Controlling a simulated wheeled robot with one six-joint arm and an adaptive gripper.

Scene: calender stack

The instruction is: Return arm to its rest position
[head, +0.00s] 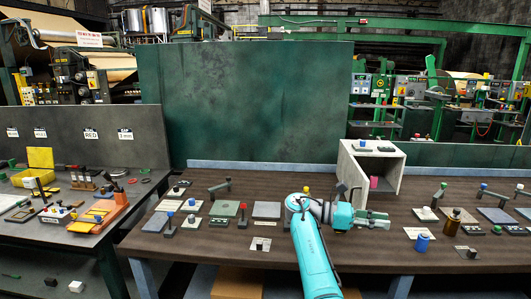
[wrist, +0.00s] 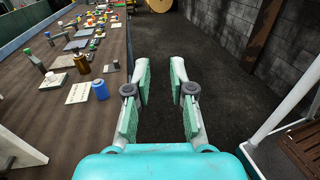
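My teal arm rises at the front edge of the brown table (head: 150,243), with its end turned to the right in the head view. My gripper (head: 376,219) is above the table, in front of the white open box (head: 350,172). In the wrist view my gripper (wrist: 161,78) has its two fingers apart, with only dark floor seen between them. It holds nothing. The table (wrist: 60,130) lies to the left of the fingers in that view.
A blue cylinder (head: 422,242) and a brown bottle (head: 453,222) stand right of my gripper. A pink item (head: 374,183) is inside the white box. Levers and blocks cover the table. A green panel (head: 245,105) stands behind. Dark floor (wrist: 215,75) is open beside the table.

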